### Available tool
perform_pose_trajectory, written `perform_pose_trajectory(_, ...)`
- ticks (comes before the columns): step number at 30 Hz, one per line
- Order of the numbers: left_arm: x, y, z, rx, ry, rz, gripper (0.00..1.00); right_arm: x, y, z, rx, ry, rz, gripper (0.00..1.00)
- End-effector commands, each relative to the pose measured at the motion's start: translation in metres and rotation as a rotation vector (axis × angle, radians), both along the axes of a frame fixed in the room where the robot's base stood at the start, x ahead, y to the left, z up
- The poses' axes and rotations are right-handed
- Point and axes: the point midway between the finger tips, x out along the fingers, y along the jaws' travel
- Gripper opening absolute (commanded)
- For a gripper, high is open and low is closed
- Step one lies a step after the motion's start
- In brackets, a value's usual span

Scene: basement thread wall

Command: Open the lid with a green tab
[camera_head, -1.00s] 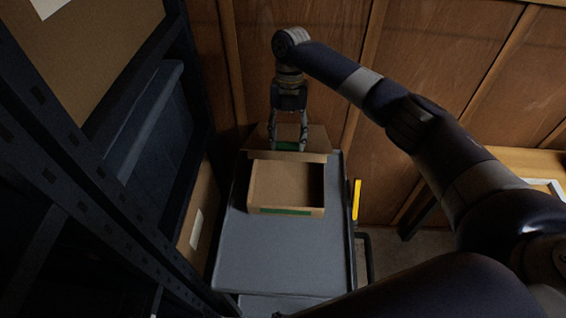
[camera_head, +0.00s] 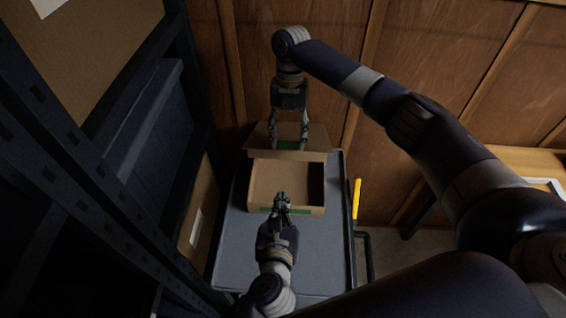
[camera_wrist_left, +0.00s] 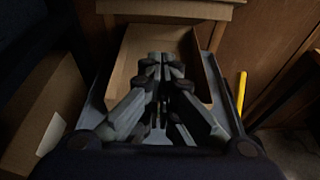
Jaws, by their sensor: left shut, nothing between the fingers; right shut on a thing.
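A brown cardboard box (camera_head: 262,182) stands on the grey cart top, with its inside visible and empty. A flap, the lid (camera_head: 258,140), leans back at its far side and has a green tab (camera_head: 289,145). A green strip (camera_head: 303,211) is on the box's front wall. My right gripper (camera_head: 290,146) is shut on the lid at its green tab, one finger on each side. My left gripper (camera_head: 282,196) is shut and empty at the front wall, covering part of the green strip. In the left wrist view its fingers (camera_wrist_left: 165,66) are together in front of the box (camera_wrist_left: 131,55).
The cart's grey top (camera_head: 235,245) is bare in front of the box. A dark shelf rack (camera_head: 60,135) with bins stands close on the left. A wooden wall is behind. A yellow bar (camera_head: 356,198) stands at the cart's right edge.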

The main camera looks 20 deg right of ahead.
Motion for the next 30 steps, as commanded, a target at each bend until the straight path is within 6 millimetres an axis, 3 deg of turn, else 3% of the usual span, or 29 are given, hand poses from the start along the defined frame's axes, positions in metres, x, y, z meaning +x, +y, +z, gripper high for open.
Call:
perform_pose_trajectory(5, 0.015, 0.000, 0.006, -0.026, -0.011, 0.006, 0.00, 0.001, -0.001, -0.001, -0.001, -0.004, -0.003, 0.06)
perform_pose_trajectory(22, 0.098, -0.035, -0.023, -0.024, -0.008, 0.006, 0.00, 0.001, 0.000, -0.001, 0.000, -0.004, -0.002, 0.06)
perform_pose_trajectory(24, 0.103, -0.037, -0.009, -0.028, -0.012, 0.006, 0.00, 0.001, 0.000, -0.001, 0.000, -0.005, -0.001, 0.06)
perform_pose_trajectory(30, 0.112, -0.041, 0.008, -0.026, -0.009, 0.007, 0.00, 0.001, 0.000, -0.001, 0.001, -0.006, -0.002, 0.06)
